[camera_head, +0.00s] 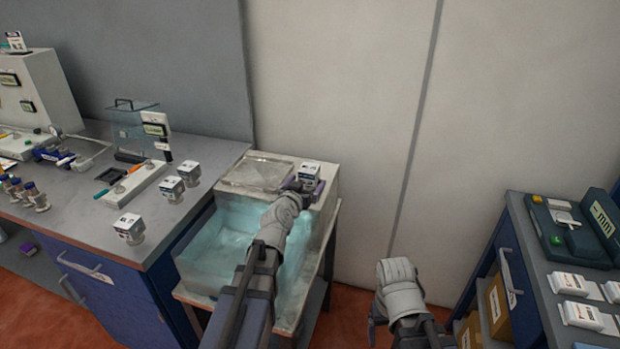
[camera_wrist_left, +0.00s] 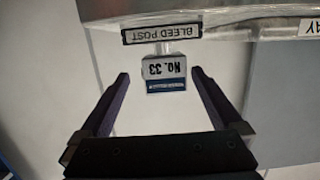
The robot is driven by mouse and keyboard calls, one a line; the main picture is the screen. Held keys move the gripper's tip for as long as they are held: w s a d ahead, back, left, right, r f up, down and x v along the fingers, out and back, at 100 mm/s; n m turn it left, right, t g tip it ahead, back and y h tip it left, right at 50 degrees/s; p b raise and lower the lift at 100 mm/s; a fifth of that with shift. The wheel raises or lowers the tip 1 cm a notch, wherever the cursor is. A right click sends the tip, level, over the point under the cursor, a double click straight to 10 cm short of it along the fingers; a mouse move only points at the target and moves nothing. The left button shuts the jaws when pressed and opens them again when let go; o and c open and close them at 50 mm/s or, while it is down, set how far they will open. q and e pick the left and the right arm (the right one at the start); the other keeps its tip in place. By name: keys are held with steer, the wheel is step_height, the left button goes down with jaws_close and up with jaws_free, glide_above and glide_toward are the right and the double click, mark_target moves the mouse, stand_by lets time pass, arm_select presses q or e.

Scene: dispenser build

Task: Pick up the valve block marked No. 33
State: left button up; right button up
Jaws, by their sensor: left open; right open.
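The valve block marked No. 33 (camera_wrist_left: 167,72) is a small white cube with a blue band. Its lettering is upside down in the left wrist view. It sits by the BLEED POST label (camera_wrist_left: 162,27), joined to a short pale stem. In the head view the block (camera_head: 309,173) is on the back right ledge of the pale basin (camera_head: 325,205). My left gripper (camera_wrist_left: 158,80) is open, with dark fingers on either side of the block and a gap at both sides. In the head view my left gripper (camera_head: 303,187) is at the block.
Similar white blocks (camera_head: 130,228) (camera_head: 172,189) (camera_head: 189,173) stand on the grey bench (camera_head: 215,160) at left. A blue cabinet (camera_head: 515,240) at right carries a green device (camera_head: 575,235) and white packs. The wall is close behind the basin.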

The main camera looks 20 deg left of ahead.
mark_target(306, 179)
arm_select(q)
steer(key=w, duration=0.3)
steer(key=w+f+b, duration=0.1)
steer(key=w, duration=0.1)
steer(key=shift+w+a, duration=0.1)
steer(key=shift+a, duration=0.15)
steer(key=shift+r, duration=0.1)
steer(key=shift+c, duration=0.6)
jaws_close()
